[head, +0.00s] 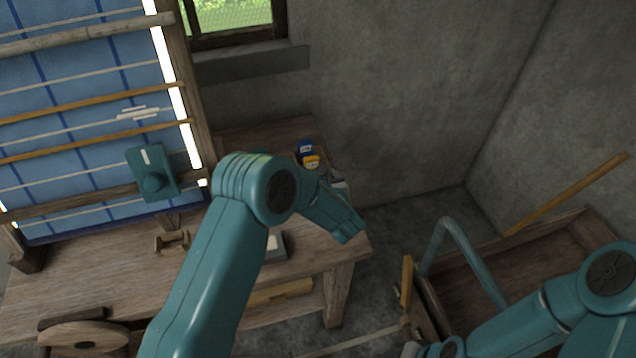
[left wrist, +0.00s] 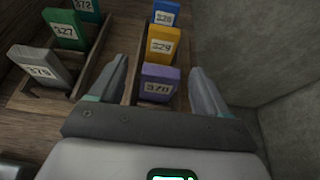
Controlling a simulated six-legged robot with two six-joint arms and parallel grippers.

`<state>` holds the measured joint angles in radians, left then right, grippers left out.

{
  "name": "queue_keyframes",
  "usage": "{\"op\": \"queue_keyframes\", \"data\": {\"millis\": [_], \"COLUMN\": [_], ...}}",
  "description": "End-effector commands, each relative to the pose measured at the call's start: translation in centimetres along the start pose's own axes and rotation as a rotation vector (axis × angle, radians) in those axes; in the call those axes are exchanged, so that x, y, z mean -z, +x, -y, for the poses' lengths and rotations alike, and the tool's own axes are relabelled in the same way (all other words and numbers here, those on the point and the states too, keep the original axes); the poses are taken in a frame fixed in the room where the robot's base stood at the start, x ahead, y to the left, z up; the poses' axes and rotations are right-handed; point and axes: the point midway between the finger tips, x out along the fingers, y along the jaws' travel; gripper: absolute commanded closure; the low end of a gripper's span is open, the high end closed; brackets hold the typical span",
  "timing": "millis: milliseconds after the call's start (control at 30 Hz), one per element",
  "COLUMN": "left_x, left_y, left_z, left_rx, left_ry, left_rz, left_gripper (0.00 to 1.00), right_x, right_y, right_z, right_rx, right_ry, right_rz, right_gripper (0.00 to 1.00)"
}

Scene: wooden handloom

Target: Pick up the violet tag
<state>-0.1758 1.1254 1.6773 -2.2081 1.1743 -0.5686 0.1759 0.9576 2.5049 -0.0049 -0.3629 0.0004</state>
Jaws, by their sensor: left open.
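The violet tag (left wrist: 158,82), with a pale number label, stands upright in a wooden rack in the left wrist view. My left gripper (left wrist: 158,66) is open, one finger on either side of the violet tag, with nothing shut between them. I cannot tell how far down the fingers reach. In the head view my left arm covers much of the rack, and I cannot make out the violet tag there. My right arm is at the lower right of the head view; its gripper cannot be made out.
A yellow tag (left wrist: 162,45) and a blue tag (left wrist: 165,13) stand in line behind the violet one. Green (left wrist: 64,29), teal (left wrist: 86,9) and grey (left wrist: 40,66) tags stand to the left. The loom (head: 190,100) is left; a wooden crate (head: 560,236) is right.

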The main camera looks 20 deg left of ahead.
Motion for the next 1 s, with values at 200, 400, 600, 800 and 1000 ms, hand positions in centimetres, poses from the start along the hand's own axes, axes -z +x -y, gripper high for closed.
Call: {"op": "queue_keyframes", "data": {"millis": [200,400,600,800,1000], "left_x": [-0.1,-0.2,-0.2,-0.2,-0.2], "left_y": [3.3,3.6,3.6,3.5,3.5], "left_z": [0.0,0.1,0.1,0.1,0.1], "left_rx": [-0.001,0.000,0.000,0.000,0.000], "left_ry": [-0.001,0.000,0.000,0.000,0.000], "left_rz": [0.000,0.000,0.001,0.001,0.001], "left_gripper": [0.23,0.23,0.66,0.78,0.78], "right_x": [0.0,0.0,0.0,0.0,0.0], "right_y": [-0.2,-0.2,-0.2,-0.2,-0.2], "right_z": [0.1,0.1,0.1,0.1,0.1], "right_rx": [0.000,0.000,0.000,0.000,0.000], "right_ry": [0.000,0.000,0.000,0.000,0.000], "right_rz": [0.000,0.000,0.000,0.000,0.000], "right_gripper": [0.51,0.51,0.51,0.51,0.51]}}
